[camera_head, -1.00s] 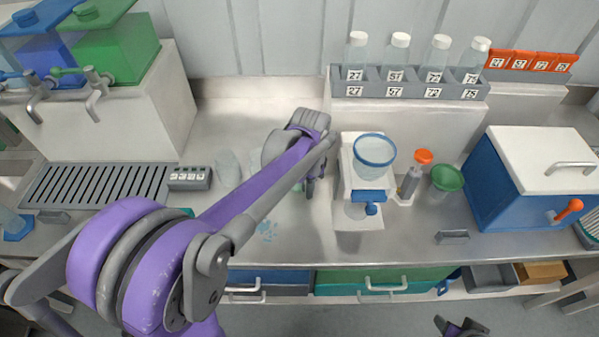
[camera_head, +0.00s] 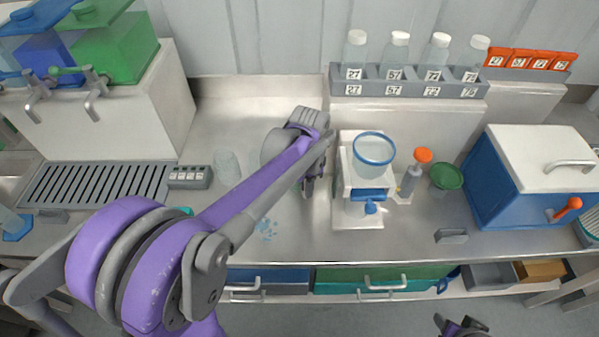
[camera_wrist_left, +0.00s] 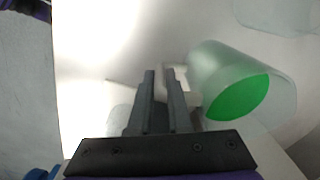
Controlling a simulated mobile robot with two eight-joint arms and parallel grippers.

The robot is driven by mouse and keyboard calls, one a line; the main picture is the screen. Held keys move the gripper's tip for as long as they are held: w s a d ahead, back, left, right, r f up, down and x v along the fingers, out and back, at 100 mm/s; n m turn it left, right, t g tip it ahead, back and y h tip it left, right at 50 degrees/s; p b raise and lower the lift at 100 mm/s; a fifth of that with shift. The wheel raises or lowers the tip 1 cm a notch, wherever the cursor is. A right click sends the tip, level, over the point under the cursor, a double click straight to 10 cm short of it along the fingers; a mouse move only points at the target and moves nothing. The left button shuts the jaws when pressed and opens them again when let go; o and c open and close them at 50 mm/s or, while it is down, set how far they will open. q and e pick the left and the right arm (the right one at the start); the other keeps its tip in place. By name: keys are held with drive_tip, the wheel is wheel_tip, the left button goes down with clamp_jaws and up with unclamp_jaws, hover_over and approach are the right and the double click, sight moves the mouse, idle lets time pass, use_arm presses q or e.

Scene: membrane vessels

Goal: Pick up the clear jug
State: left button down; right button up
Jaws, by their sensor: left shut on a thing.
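My left gripper (camera_head: 309,186) is over the steel bench, left of the white stand, and its arm covers most of what it holds in the head view. In the left wrist view its two fingers (camera_wrist_left: 166,82) are close together, shut on the handle side of a clear jug (camera_wrist_left: 208,66). The jug lies to the right of the fingers, looks tilted in this view, and shows a green disc at its near end. The grip itself is partly hidden by the fingers. Part of my right gripper (camera_head: 458,326) shows at the bottom edge, low in front of the bench; its jaws are unclear.
Another clear vessel (camera_head: 227,166) stands left of my left gripper. The white stand (camera_head: 347,188) with a blue-rimmed cup (camera_head: 375,150) is close on the right. An orange-topped syringe (camera_head: 411,178), a green dish (camera_head: 446,176) and a blue box (camera_head: 489,187) stand further right.

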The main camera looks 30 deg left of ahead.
use_arm(q)
drive_tip(key=shift+r, duration=0.1)
wheel_tip(320, 180, up, 10)
drive_tip(key=shift+f+p, duration=0.1)
drive_tip(key=shift+p, duration=0.2)
idle(0.9)
